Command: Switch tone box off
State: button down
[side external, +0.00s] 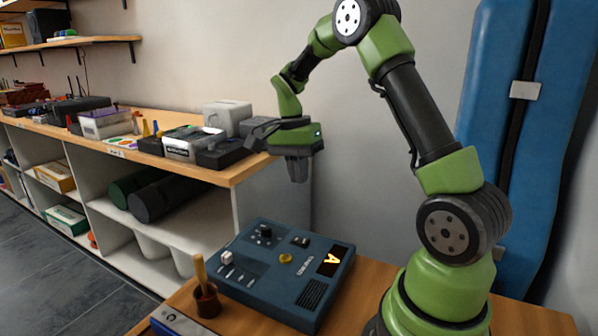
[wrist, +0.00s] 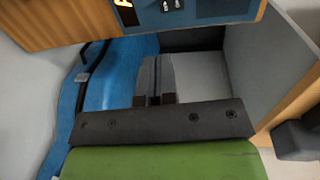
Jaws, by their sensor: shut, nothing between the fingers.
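The tone box (side external: 281,272) is a blue box with black, white and yellow knobs and switches, lying on the wooden table. Its display (side external: 334,260) is lit with an orange letter "A". A speaker grille is at its front right. In the wrist view, only part of the tone box (wrist: 215,14) shows at the top edge, with part of the lit display. My gripper (side external: 298,180) is above and behind the tone box, apart from it, pointing down. It is shut and empty; its fingers (wrist: 154,80) are together in the wrist view.
A small brown pot (side external: 207,300) with a wooden stick stands left of the tone box, close to it. A wooden-topped shelf (side external: 232,172) with boxes and instruments runs along the wall at left. Blue padded panels (side external: 489,90) stand at right.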

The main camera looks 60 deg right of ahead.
aim_at(304, 241)
jog(key=shift+w+a, duration=0.1)
jog(key=shift+w, duration=0.15)
dwell(0.3)
jog(key=f, duration=0.4)
jog(key=s+f, duration=0.1)
jog(key=f, duration=0.8)
jog(key=shift+s+f, duration=0.35)
jog(key=shift+f, duration=0.05)
